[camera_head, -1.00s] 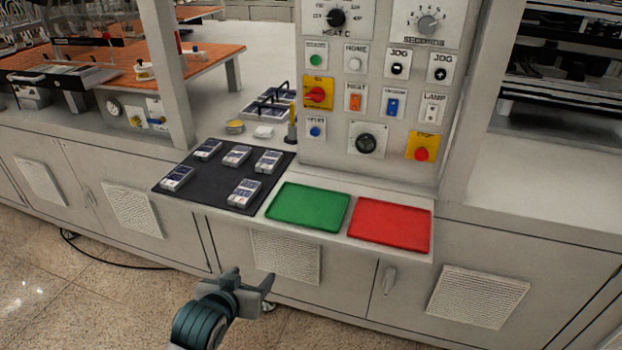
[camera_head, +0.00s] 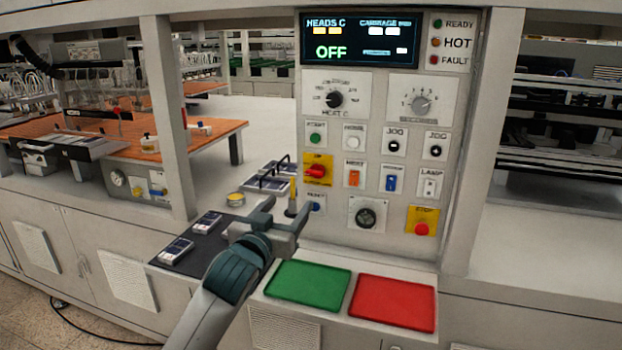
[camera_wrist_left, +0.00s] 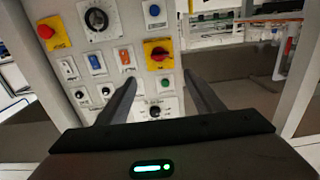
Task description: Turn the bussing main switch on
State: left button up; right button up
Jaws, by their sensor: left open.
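The control panel (camera_head: 380,150) carries a red rotary switch (camera_head: 317,170) on a yellow plate, left of centre. In the left wrist view the panel is upside down, and the red switch (camera_wrist_left: 158,53) lies just beyond and between the fingertips. The switch's exact handle angle is too small to tell. The display (camera_head: 360,40) at the top reads OFF. My left gripper (camera_head: 288,208) is open and empty, in front of the panel's lower left corner, below the red switch and apart from it. Its two fingers also show in the left wrist view (camera_wrist_left: 162,82), spread apart. My right gripper is out of view.
A red stop button (camera_head: 421,229) on a yellow plate sits at the panel's lower right. Green (camera_head: 306,285) and red (camera_head: 393,302) trays lie on the ledge below. A black mat (camera_head: 172,263) with small packs is partly behind my left arm. A post (camera_head: 168,115) stands left.

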pick_arm(q)
jog(key=shift+w, duration=0.15)
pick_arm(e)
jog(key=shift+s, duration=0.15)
pick_arm(q)
jog(key=p, duration=0.2)
send_near(313, 174)
jog(key=p+x, duration=0.1)
jog(key=x, duration=0.4)
jog(key=shift+w+d+p, duration=0.1)
jog(key=shift+w+p, duration=0.15)
jog(key=shift+p, duration=0.15)
jog(key=shift+x, duration=1.25)
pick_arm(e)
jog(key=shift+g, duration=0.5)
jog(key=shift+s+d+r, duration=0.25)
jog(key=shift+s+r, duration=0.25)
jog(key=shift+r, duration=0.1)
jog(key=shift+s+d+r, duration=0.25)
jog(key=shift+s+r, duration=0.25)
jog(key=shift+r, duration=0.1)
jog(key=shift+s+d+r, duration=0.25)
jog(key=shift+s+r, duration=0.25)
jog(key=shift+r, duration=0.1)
pick_arm(q)
jog(key=shift+c, duration=0.6)
jog(key=c, duration=0.9)
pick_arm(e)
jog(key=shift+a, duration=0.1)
